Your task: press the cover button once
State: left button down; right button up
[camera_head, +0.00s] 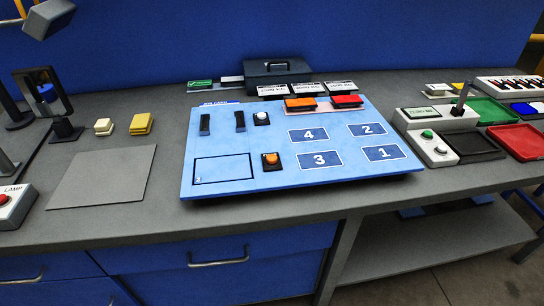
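A light-blue panel (232,143) lies tilted on the grey workbench. It carries a white round button (261,117) on a dark base near its top middle. An orange round button (270,158) on a dark base sits below that. I cannot read a label saying which one is the cover button. Two upright black pieces (205,124) and (240,121) stand left of the white button. A dark outlined rectangle (222,168) lies at the panel's lower left, with several numbered blue pads (320,159) on the right. Neither of my grippers shows in the head view.
Orange (300,103) and red (347,100) blocks lie at the panel's back edge, before a dark handled case (278,72). A grey mat (102,177) and lamp box (13,205) are left. A green-button box (434,146) and coloured trays (518,141) are right.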

aim_at(271, 159)
jog(key=i+j+z, duration=0.1)
jog(key=j, duration=0.45)
jog(key=i+j+z, duration=0.15)
jog(key=j, duration=0.45)
jog(key=i+j+z, duration=0.1)
jog(key=j, duration=0.45)
jog(key=i+j+z, duration=0.1)
jog(key=j, duration=0.5)
